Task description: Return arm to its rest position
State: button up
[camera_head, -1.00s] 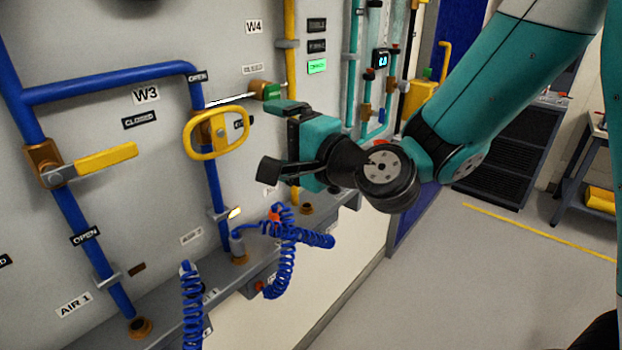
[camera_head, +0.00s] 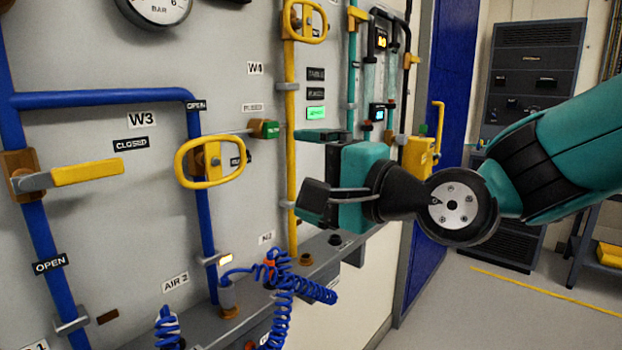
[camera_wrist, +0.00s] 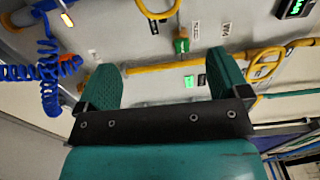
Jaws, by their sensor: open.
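My gripper (camera_head: 312,168) is in front of the valve panel in the head view, to the right of the yellow loop handle on the blue pipe. Its two teal fingers are spread apart with nothing between them. My arm comes in from the right edge. In the wrist view my gripper (camera_wrist: 172,85) is open and faces the panel, with a yellow pipe (camera_wrist: 160,67) and a green-ended fitting (camera_wrist: 181,46) seen beyond the fingers. I cannot tell the exact gap between the fingertips and the panel.
The yellow loop handle (camera_head: 181,163), a yellow lever (camera_head: 88,172) and a green-ended fitting (camera_head: 264,129) project from the panel. A dark cabinet (camera_head: 530,75) stands at the back right.

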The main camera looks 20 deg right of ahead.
jog(key=s+d+f+n+g+h+p, duration=0.1)
jog(key=s+f+n+g+h+p, duration=0.1)
jog(key=s+n+g, duration=0.5)
jog(key=s+d+f+n+g+h+p, duration=0.1)
jog(key=s+f+n+g+h+p, duration=0.2)
jog(key=s+f+n+g, duration=0.4)
jog(key=s+n+g, duration=0.1)
jog(key=s+n, duration=0.2)
jog(key=n, duration=0.1)
jog(key=shift+s+d+n+h, duration=0.3)
jog(key=shift+s+h, duration=0.05)
jog(key=shift+h, duration=0.05)
dwell(0.4)
